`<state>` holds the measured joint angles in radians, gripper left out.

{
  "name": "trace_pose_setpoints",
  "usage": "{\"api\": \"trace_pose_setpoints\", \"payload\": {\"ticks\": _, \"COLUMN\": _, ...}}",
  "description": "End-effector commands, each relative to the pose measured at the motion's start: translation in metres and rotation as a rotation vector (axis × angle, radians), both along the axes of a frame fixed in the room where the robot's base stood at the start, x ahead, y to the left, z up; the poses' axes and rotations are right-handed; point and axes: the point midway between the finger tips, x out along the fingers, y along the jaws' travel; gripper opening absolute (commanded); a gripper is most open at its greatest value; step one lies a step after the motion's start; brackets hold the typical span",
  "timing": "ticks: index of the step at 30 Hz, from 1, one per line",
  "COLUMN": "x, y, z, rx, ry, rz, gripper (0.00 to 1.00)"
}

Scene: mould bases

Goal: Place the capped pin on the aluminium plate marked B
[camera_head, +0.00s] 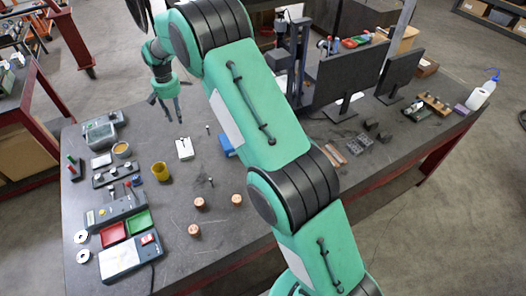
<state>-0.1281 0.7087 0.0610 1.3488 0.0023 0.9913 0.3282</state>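My gripper (174,121) hangs over the left half of the bench, its fingers apart, with nothing seen between them. Just below it in the picture lies a small pale plate (184,149) with a dark mark or hole; no letter is readable. One small dark upright pin (208,128) stands to the right of the gripper. Another small pin (211,182) stands lower, near the middle of the bench. I cannot tell which is the capped pin. Three copper-coloured round pieces (199,203) stand towards the front; any markings on them are too small to read.
A red tray (112,233), a green tray (139,222) and a scale (129,258) are at the front left. A blue item (227,146) is partly hidden by my arm. Dark screens (350,80) stand at the back right.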

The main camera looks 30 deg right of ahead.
Motion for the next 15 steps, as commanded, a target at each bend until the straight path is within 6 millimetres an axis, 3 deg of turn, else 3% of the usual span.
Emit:
{"api": "trace_pose_setpoints", "payload": {"ticks": 6, "x": -0.032, "y": -0.014, "z": 0.066, "rx": 0.003, "ry": -0.042, "rz": 0.016, "gripper": 0.29}}
{"api": "trace_pose_setpoints", "payload": {"ticks": 15, "x": -0.091, "y": -0.033, "z": 0.149, "rx": 0.006, "ry": -0.102, "rz": 0.042, "gripper": 0.29}}
